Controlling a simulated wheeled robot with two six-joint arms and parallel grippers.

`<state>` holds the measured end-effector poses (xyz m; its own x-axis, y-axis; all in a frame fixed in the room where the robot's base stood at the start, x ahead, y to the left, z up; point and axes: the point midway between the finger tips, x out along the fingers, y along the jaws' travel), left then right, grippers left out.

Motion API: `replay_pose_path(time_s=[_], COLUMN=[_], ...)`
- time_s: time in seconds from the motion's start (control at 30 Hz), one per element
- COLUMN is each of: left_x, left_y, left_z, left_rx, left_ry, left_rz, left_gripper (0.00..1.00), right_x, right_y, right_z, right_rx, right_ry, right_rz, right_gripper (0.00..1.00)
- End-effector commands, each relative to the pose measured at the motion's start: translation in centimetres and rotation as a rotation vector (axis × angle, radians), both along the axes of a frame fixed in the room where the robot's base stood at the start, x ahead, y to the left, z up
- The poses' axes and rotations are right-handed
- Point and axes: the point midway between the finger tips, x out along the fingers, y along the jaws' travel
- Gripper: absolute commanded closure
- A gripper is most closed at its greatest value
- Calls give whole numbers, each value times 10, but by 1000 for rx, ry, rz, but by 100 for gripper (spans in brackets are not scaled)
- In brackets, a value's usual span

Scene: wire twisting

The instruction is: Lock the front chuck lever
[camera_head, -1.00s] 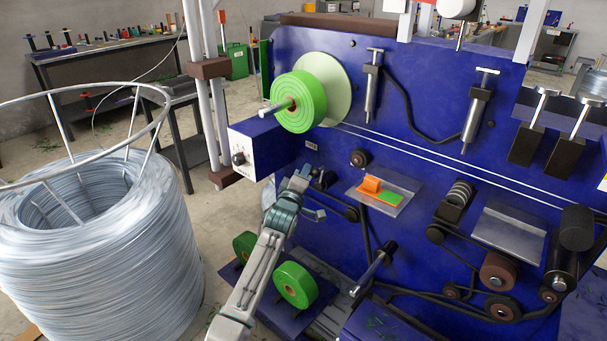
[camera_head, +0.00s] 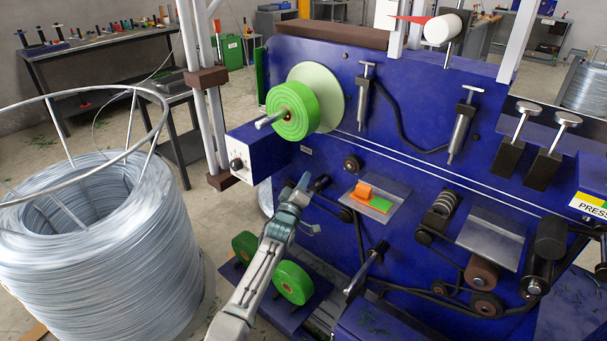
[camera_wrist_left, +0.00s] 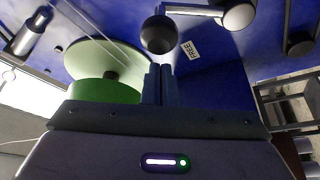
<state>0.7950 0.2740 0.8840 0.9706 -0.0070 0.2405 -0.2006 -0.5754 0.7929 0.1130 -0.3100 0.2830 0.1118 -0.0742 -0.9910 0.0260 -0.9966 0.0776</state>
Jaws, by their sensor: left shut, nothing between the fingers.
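The front chuck lever shows in the left wrist view as a dark ball knob (camera_wrist_left: 158,35) on a pale shaft running right to a round pivot. A white label (camera_wrist_left: 190,49) reading FREE is on the blue panel beside it. In the head view a dark knob (camera_head: 321,183) shows at the blue machine's front, just right of my left gripper (camera_head: 305,181). My left gripper is shut and empty. In the wrist view its fingertips (camera_wrist_left: 159,70) are just below the ball; whether they touch it I cannot tell. My right gripper is out of view.
A green tape roll (camera_head: 293,109) sits on a spindle above my left gripper. A white control box (camera_head: 245,160) with a black knob is to its upper left. A large wire coil (camera_head: 110,250) fills the left.

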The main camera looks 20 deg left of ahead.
Motion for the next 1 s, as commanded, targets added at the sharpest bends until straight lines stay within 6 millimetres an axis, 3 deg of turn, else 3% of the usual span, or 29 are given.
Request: replay_pose_path(time_s=[0.23, 1.0], left_x=[-2, -7], left_y=[-4, -18], left_z=[-1, -6], left_rx=[16, 124], left_ry=[-6, -44], left_rz=[1, 1], left_gripper=[100, 100], right_x=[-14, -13], right_y=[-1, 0], right_z=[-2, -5], right_rx=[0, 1], right_ry=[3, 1], right_rz=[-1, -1], right_gripper=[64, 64])
